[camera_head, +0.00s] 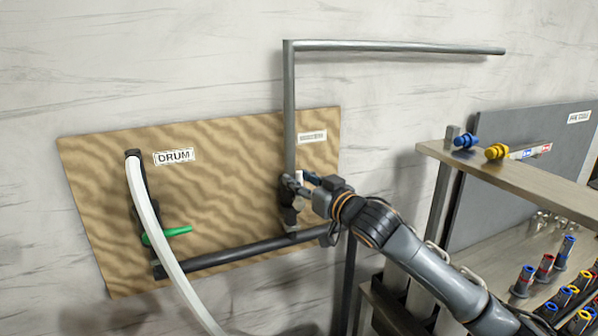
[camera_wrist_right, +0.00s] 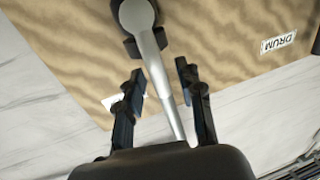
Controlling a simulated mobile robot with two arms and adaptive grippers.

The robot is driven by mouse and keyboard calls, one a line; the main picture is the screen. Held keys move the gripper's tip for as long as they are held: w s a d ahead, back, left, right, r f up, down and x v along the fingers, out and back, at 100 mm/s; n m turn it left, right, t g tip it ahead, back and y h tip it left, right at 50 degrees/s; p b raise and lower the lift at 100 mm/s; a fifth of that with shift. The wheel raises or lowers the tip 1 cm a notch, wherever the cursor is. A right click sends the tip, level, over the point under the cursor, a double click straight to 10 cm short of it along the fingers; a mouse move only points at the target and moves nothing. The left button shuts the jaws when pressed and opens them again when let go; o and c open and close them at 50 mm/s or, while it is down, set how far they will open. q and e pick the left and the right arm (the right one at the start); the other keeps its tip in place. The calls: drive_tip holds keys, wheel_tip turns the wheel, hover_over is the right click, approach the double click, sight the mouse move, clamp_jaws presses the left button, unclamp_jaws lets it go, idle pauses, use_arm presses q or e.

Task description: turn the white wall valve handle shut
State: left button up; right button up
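The white valve handle (camera_wrist_right: 158,75) shows in the right wrist view as a pale tapered lever with a round hub at the top. It runs down between the fingers of my right gripper (camera_wrist_right: 160,80). The fingers are open, one on each side of the lever, with visible gaps. In the head view my right gripper (camera_head: 298,183) is at the dark valve (camera_head: 289,215) on the right of the board and hides most of the handle. My left gripper is in neither view.
A tan board (camera_head: 105,225) carries a DRUM label (camera_head: 174,157), a white hose (camera_head: 150,215), a green handle (camera_head: 177,232) and a dark horizontal pipe (camera_head: 235,256). A grey pipe (camera_head: 290,110) rises from the valve. A shelf (camera_head: 520,180) with colored fittings stands right.

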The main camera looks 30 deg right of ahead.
drive_tip(key=shift+w, duration=0.35)
drive_tip(key=shift+c, duration=0.4)
clamp_jaws()
drive_tip(key=shift+f, duration=0.1)
